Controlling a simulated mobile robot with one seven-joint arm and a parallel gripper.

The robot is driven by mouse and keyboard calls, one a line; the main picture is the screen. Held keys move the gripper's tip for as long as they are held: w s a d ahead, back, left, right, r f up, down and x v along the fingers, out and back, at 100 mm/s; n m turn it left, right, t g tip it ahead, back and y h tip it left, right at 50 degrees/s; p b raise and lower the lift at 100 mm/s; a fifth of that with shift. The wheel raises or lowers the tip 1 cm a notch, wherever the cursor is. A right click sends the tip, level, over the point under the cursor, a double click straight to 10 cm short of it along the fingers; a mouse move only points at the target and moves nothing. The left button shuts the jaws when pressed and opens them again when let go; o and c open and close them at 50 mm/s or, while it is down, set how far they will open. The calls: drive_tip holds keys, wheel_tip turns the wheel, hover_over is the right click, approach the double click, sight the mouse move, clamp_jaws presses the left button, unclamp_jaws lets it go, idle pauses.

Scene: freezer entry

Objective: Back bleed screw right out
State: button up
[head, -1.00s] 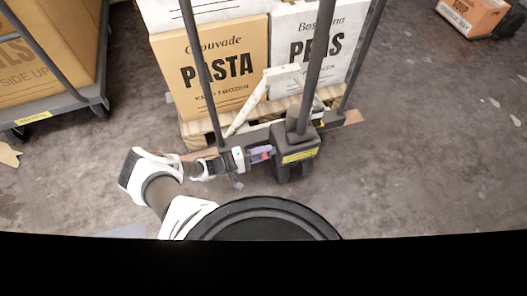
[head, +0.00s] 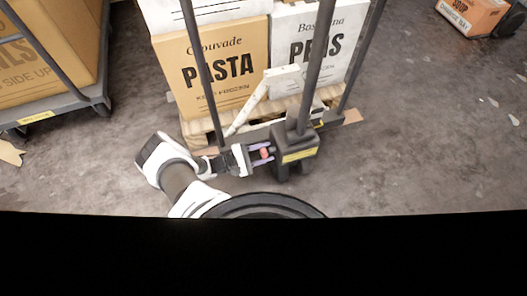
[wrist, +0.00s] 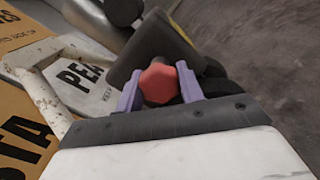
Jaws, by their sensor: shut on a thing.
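The bleed screw (wrist: 159,83) has a red, faceted head, seen in the wrist view against the dark pump housing (wrist: 157,45). My gripper (wrist: 160,92) has two purple fingers, one on each side of the red head, and is shut on it. In the head view my gripper (head: 262,153) reaches from the left to the side of the black housing (head: 296,151), which carries a yellow label. The red head (head: 264,153) shows small between the fingers there. The screw's shank and threads are hidden, so I cannot tell how far it is out.
Frozen-food boxes, PASTA (head: 214,75) and PEAS (head: 306,50), stand on a pallet behind dark upright bars. A white bent bar (head: 262,95) leans in front. A loaded cart (head: 58,108) stands at left. The floor (head: 420,150) at right is mostly clear.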

drive_tip(key=n, duration=0.4)
drive_tip(key=shift+d+n, duration=0.25)
drive_tip(key=shift+n, duration=0.05)
drive_tip(key=n, duration=0.3)
drive_tip(key=shift+n+p, duration=0.3)
drive_tip(key=shift+n, duration=0.1)
drive_tip(key=n, duration=1.2)
drive_tip(key=shift+n, duration=0.3)
drive_tip(key=n, duration=0.3)
drive_tip(key=shift+w+n, duration=0.1)
drive_tip(key=shift+n, duration=0.2)
drive_tip(key=n, duration=0.3)
drive_tip(key=shift+n, duration=2.1)
